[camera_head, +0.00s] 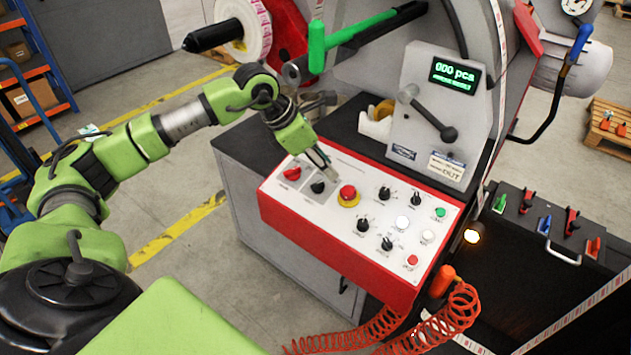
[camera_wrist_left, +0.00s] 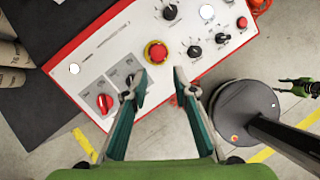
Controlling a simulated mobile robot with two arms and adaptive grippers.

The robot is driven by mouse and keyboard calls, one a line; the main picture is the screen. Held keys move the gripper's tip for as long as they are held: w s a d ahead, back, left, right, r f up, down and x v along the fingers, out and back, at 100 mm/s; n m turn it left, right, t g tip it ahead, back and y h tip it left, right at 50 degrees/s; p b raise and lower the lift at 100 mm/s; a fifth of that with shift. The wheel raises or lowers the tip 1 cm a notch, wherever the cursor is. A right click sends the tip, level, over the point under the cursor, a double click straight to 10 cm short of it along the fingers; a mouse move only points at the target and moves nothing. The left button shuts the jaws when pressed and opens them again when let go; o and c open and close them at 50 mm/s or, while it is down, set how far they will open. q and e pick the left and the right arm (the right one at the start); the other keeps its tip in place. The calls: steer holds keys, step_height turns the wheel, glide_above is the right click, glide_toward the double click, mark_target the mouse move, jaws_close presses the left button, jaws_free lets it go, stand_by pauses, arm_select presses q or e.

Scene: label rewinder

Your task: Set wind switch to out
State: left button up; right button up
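The white control panel (camera_head: 330,205) with a red edge carries several black rotary knobs, and its labels are too small to read. I cannot tell by label which one is the wind switch. A black knob (camera_head: 318,187) sits between a red knob (camera_head: 292,173) and a red mushroom button on a yellow ring (camera_head: 348,194). My left gripper (camera_head: 322,163) is over this end of the panel, close to that black knob. In the left wrist view the left gripper (camera_wrist_left: 161,82) has its fingers apart with nothing between them; one fingertip partly covers the black knob.
More black knobs (camera_head: 362,224) and coloured buttons (camera_head: 440,212) fill the panel's right part. Behind it stands a display housing (camera_head: 440,110) with a black lever. A green-handled bar (camera_head: 317,47) juts out above my gripper. An orange coiled hose (camera_head: 455,305) hangs at the front.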

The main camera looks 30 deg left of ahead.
mark_target(317, 184)
arm_select(q)
steer(key=s+a+y, duration=0.1)
steer(key=a+y, duration=0.1)
steer(key=a, duration=0.5)
steer(key=p+x, duration=0.3)
steer(key=x, duration=1)
steer(key=shift+s+a+f, duration=0.1)
jaws_close()
